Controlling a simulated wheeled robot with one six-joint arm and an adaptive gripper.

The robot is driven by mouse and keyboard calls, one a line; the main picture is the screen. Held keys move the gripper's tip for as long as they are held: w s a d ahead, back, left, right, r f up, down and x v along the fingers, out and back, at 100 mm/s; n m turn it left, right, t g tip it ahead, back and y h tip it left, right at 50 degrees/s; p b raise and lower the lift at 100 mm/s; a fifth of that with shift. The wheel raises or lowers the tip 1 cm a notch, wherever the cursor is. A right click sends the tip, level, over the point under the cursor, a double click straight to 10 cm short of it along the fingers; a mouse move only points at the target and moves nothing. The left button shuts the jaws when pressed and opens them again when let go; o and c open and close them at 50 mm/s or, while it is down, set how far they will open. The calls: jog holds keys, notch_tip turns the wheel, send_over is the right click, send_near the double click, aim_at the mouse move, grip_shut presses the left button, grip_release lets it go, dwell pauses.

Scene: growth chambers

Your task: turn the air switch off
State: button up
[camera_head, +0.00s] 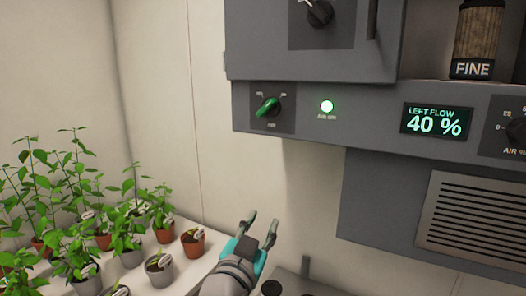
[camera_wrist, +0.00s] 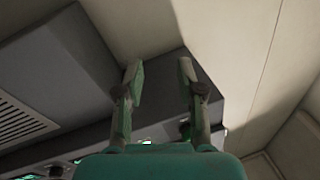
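The air switch (camera_head: 268,106) is a green rotary knob on a dark plate at the left end of the grey control panel. Its handle lies slanted, from lower left to upper right, with small unreadable marks above it. Green parts low there are mostly hidden behind my gripper.
A display (camera_head: 436,122) reads LEFT FLOW 40 %. Another dark knob (camera_head: 515,131) is at the right edge. A black knob (camera_head: 319,11) and a jar labelled FINE (camera_head: 474,40) are above. Several potted plants stand on a white bench (camera_head: 205,258) at left. A vent (camera_head: 475,215) is lower right.

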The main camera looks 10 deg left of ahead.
jog(key=s+a+r+m+h, duration=0.2)
jog(key=a+r+m, duration=0.15)
jog(key=r, duration=0.85)
jog(key=m+g+h, duration=0.1)
jog(key=m+g, duration=0.1)
jog(key=m, duration=0.3)
send_near(265, 108)
jog(key=x, duration=0.9)
jog(key=shift+w, duration=0.2)
jog(key=shift+c, duration=0.2)
grip_shut()
